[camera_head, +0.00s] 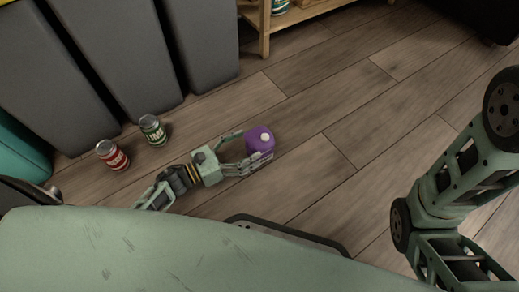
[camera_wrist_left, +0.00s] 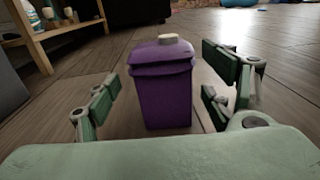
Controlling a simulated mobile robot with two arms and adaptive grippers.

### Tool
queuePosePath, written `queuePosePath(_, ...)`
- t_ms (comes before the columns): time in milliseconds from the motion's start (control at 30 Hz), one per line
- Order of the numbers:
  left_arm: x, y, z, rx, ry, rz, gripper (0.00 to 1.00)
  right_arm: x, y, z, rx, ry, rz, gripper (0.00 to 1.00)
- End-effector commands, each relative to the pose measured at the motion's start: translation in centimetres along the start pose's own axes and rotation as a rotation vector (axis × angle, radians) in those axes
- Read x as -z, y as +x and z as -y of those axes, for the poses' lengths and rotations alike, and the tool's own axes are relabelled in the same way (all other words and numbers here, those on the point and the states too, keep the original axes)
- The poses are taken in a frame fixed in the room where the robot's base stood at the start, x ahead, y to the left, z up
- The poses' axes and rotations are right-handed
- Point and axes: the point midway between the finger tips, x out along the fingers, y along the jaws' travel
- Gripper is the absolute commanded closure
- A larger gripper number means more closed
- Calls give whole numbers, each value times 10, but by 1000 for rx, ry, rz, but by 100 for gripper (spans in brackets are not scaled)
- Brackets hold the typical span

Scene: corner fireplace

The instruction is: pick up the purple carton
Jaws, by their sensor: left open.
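The purple carton (camera_head: 262,141) stands upright on the wooden floor, with a pale round cap on top. My left gripper (camera_head: 246,148) is low by the floor and open, its fingers reaching toward the carton from the left. In the left wrist view the carton (camera_wrist_left: 163,92) stands between the two spread fingers, with a gap showing on each side. Part of the carton's side is hidden by a finger in the head view. My right arm shows at the right of the head view, but its gripper fingers are not seen.
A red can (camera_head: 112,155) and a green can (camera_head: 153,130) stand on the floor left of my gripper. Tall grey bins (camera_head: 120,50) stand behind them. A wooden shelf (camera_head: 265,28) stands at the back. The floor right of the carton is clear.

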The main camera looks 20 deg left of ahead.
Motion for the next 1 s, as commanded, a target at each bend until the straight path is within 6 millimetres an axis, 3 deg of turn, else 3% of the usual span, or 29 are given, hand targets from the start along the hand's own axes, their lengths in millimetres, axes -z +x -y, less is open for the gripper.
queuePosePath(167, 5, 27, 4, 1, 1, 3, 25, 7, -21, 4, 0, 0, 2, 26)
queuePosePath(300, 2, 44, 4, 0, -1, 2, 25, 8, -27, 5, 0, 0, 3, 26)
queuePosePath(600, 0, 50, 4, -1, -4, -1, 25, 8, -26, 5, 0, 0, 3, 26)
queuePosePath(1000, 0, 49, 4, -2, -4, -1, 60, 8, -26, 5, 0, 0, 3, 26)
